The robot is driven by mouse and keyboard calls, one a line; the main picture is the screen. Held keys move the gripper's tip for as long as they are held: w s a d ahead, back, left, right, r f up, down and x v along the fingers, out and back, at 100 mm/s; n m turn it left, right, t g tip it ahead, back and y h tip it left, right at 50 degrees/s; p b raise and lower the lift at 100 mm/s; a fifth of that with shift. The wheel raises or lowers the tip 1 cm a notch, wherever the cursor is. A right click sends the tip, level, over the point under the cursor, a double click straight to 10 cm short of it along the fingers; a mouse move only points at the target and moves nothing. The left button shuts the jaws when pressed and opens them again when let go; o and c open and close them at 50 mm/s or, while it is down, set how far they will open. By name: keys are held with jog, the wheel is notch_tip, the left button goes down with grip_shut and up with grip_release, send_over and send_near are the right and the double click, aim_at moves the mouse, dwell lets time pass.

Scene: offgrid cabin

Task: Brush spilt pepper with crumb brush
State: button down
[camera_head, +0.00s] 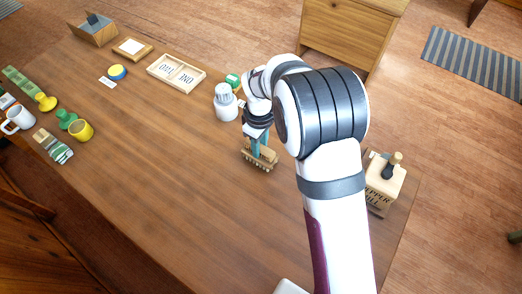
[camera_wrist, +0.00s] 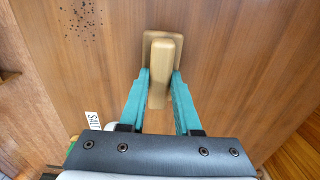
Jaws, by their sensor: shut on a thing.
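My gripper (camera_head: 259,145) is shut on the crumb brush, its teal fingers on both sides of the wooden handle. The crumb brush (camera_head: 262,160) has a pale wooden back with bristles facing down over the table. In the wrist view the brush (camera_wrist: 158,72) sits between the fingertips (camera_wrist: 161,80). I cannot tell whether the bristles touch the tabletop. The spilt pepper (camera_wrist: 82,18) is a patch of dark specks at the top left of the wrist view, apart from the brush. I cannot make out the pepper in the head view.
A white shaker (camera_head: 226,102) and a green item (camera_head: 233,81) stand close behind my gripper. A box lettered as a pepper mill (camera_head: 381,187) is at the table's right edge. The front-left tabletop (camera_head: 170,190) is clear.

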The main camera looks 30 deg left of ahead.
jog(key=shift+r, duration=3)
